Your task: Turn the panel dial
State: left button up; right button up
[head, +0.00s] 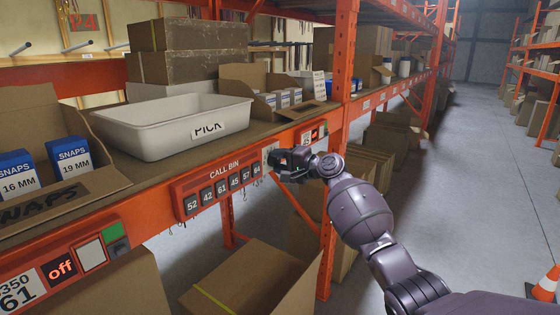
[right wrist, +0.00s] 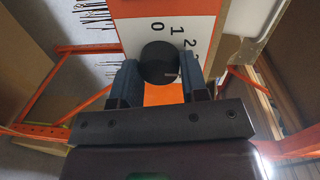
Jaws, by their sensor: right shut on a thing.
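The black round panel dial (right wrist: 158,60) sits on a white plate marked 0, 1, 2 and a partly hidden number in the right wrist view. A small light mark shows near its right edge. My right gripper (right wrist: 160,73) has one finger on each side of the dial and is shut on it. In the head view my right gripper (head: 283,160) is against the white dial plate (head: 269,151) on the orange shelf beam, and it hides the dial there. My left gripper is not in view.
Left of the dial is the red CALL BIN panel (head: 220,191) with numbered tags. A white PICK tray (head: 172,134) and boxes stand on the shelf above. An orange upright (head: 341,75) rises just right of the dial.

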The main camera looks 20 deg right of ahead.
jog(key=shift+f, duration=0.1)
jog(key=o, duration=0.9)
jog(key=b+v, duration=0.1)
jog(key=v, duration=1)
jog(key=shift+w+b, duration=0.1)
jog(key=shift+b, duration=0.3)
